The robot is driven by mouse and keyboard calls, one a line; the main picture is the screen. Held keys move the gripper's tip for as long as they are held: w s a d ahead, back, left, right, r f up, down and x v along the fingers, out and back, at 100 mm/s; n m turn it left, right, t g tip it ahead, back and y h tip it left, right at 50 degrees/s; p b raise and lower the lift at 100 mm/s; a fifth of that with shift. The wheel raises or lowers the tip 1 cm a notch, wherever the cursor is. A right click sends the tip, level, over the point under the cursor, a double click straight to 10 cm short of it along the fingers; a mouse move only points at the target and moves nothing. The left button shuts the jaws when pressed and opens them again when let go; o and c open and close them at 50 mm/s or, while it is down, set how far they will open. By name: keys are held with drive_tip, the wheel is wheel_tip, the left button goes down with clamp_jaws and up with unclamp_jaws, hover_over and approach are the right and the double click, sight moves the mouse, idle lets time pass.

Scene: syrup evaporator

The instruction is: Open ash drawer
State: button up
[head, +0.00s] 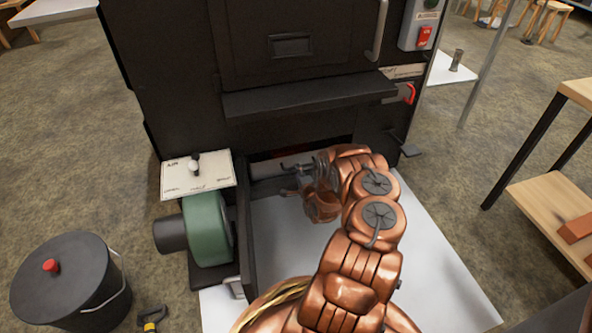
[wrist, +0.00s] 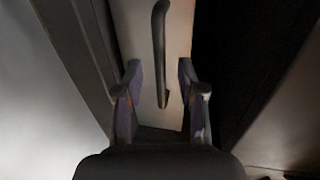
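The ash drawer sits low in the black evaporator (head: 175,65), and much of it is hidden behind my arm in the head view. In the wrist view its pale front (wrist: 130,30) carries a dark bar handle (wrist: 159,40) that runs up the picture. My gripper (wrist: 161,75) is open, with one finger on each side of the handle's lower end. I see no finger touching the handle, and the depth between them is hard to judge. In the head view my gripper (head: 292,183) is at the low opening under the ledge.
A dark upright panel (head: 246,245) stands out from the opening's left side, beside a green blower (head: 206,228). A black lidded bucket (head: 70,285) stands at left. A pale floor plate (head: 300,245) lies before the opening. A wooden shelf unit (head: 555,205) stands right.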

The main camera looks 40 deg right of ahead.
drive_tip(key=shift+b+x, duration=0.85)
drive_tip(key=shift+x, duration=1.3)
drive_tip(key=shift+s, duration=0.1)
drive_tip(key=shift+r, duration=0.1)
clamp_jaws()
